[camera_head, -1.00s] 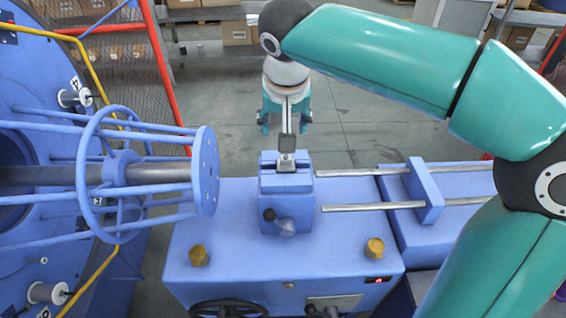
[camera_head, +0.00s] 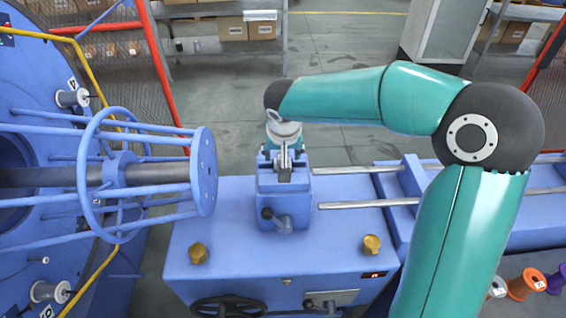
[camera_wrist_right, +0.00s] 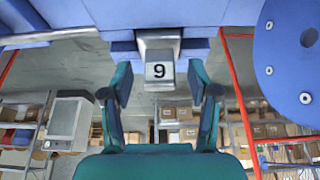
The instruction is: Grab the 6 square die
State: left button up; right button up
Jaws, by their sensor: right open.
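The square die (camera_head: 284,175) is a small metal block seated in the blue holder (camera_head: 285,211) on top of the machine. In the right wrist view the die (camera_wrist_right: 159,70) shows a dark figure that reads as 9 there; the room appears upside down in that view. My right gripper (camera_head: 284,157) is just behind the holder in the head view. In the wrist view its two teal fingers (camera_wrist_right: 160,80) are open, one on each side of the die, with gaps on both sides. My left gripper is not in view.
A blue spoked cage (camera_head: 115,175) stands left of the holder. Two metal rods (camera_head: 365,205) run to the right. Spools (camera_head: 525,285) stand at lower right.

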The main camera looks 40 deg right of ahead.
jog(key=shift+w+f, duration=0.1)
jog(key=shift+f, duration=0.2)
grip_shut()
jog(key=shift+r, duration=0.15)
dwell(0.3)
